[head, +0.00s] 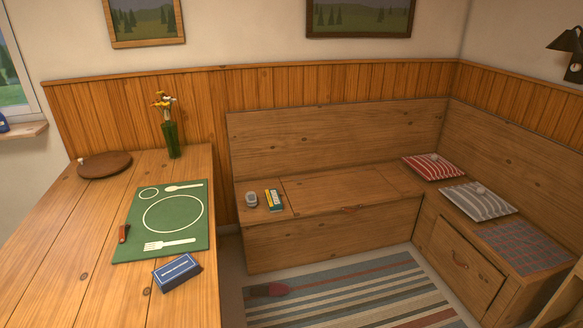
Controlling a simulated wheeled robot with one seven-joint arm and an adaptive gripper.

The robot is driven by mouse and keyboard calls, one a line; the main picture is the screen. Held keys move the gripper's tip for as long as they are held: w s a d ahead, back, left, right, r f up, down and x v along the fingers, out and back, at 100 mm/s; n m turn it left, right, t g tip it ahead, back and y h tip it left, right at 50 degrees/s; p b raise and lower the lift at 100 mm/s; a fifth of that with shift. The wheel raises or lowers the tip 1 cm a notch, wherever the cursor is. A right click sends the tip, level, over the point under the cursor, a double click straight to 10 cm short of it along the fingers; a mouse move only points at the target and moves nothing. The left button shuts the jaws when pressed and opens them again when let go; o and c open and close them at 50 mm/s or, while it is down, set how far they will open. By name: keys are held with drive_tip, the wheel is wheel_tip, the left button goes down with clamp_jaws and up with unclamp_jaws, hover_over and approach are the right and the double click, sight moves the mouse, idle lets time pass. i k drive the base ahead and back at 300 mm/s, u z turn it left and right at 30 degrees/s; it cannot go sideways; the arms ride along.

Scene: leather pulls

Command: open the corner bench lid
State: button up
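The corner bench (330,232) is wooden and runs along the back wall, then turns along the right wall. Its lid (340,188) is a flat panel in the back seat, outlined by thin seams, and lies flush and closed. A small dark mark shows at the middle of the lid's front edge; I cannot tell if it is a leather pull. My gripper is not in view.
A red striped cushion (433,167) and grey striped cushion (478,200) lie right of the lid. A front panel with a pull (460,252) is below. A table (60,240) fills the left. A dark red object (268,290) lies on the striped rug (350,295).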

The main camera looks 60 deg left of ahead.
sight(309, 197)
drive_tip(key=u, duration=1.15)
drive_tip(key=i, duration=2.15)
drive_tip(key=u, duration=3.2)
drive_tip(key=i, duration=0.55)
drive_tip(key=z, duration=3.1)
